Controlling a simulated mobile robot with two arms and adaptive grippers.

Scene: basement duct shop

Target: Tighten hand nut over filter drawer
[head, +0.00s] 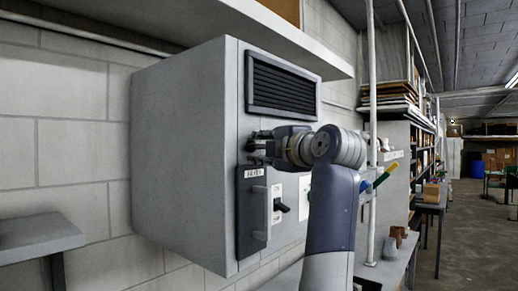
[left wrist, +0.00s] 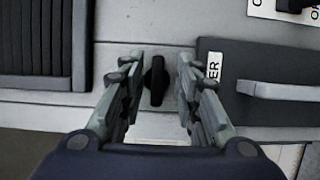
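The hand nut (left wrist: 155,80) is a small black winged knob on the grey cabinet face, between the louvred vent and the filter drawer. My left gripper (left wrist: 157,75) is open, with one finger on each side of the nut and a visible gap on both sides. In the head view the left gripper (head: 257,147) is at the cabinet front, just above the filter drawer (head: 245,225), and hides the nut. The drawer is a dark panel with a label and a grey handle; it also shows in the left wrist view (left wrist: 225,100). My right gripper is not in view.
The grey cabinet (head: 185,150) hangs on a block wall under a shelf (head: 190,22). A black switch (head: 282,206) sits right of the drawer handle. The louvred vent (head: 282,85) is above the gripper. A vertical pipe (head: 372,100) stands right of my arm.

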